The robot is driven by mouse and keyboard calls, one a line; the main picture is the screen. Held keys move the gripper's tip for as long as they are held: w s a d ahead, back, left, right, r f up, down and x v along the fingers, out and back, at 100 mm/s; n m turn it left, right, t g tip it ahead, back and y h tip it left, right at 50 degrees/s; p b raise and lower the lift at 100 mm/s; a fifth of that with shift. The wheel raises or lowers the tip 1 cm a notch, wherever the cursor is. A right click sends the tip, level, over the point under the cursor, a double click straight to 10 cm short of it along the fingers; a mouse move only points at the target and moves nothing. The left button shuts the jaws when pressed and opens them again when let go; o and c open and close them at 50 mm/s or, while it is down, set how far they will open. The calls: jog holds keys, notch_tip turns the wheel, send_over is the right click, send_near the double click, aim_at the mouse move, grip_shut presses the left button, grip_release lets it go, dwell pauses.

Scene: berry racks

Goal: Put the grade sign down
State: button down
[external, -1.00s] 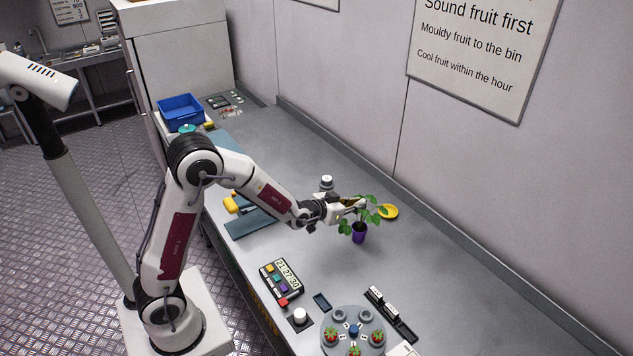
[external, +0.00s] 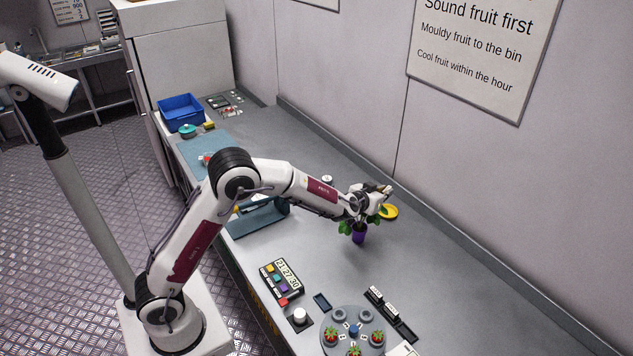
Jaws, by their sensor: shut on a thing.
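The gripper is held above the bench top. A black rack (external: 404,330) with small white signs (external: 376,292) stands near the front right, apart from the gripper.
A round grey turntable (external: 340,317) with strawberries, a timer panel (external: 281,279) and a white button (external: 300,315) are nearer. A blue crate (external: 181,110) is at the far end. The bench right of the pot is clear.

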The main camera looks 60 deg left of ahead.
jog(key=w+d+f+n+y, duration=0.1)
jog(key=w+d+f, duration=0.2)
jog(key=w+d, duration=0.3)
jog(key=shift+w+d+f+y, duration=0.3)
jog(key=shift+w+d, duration=0.05)
jog(key=shift+d, duration=0.9)
jog(key=shift+f, duration=3.15)
jog(key=shift+f, duration=1.85)
jog(key=shift+f, duration=0.15)
jog(key=c, duration=2)
grip_release()
jog(key=shift+c, duration=0.2)
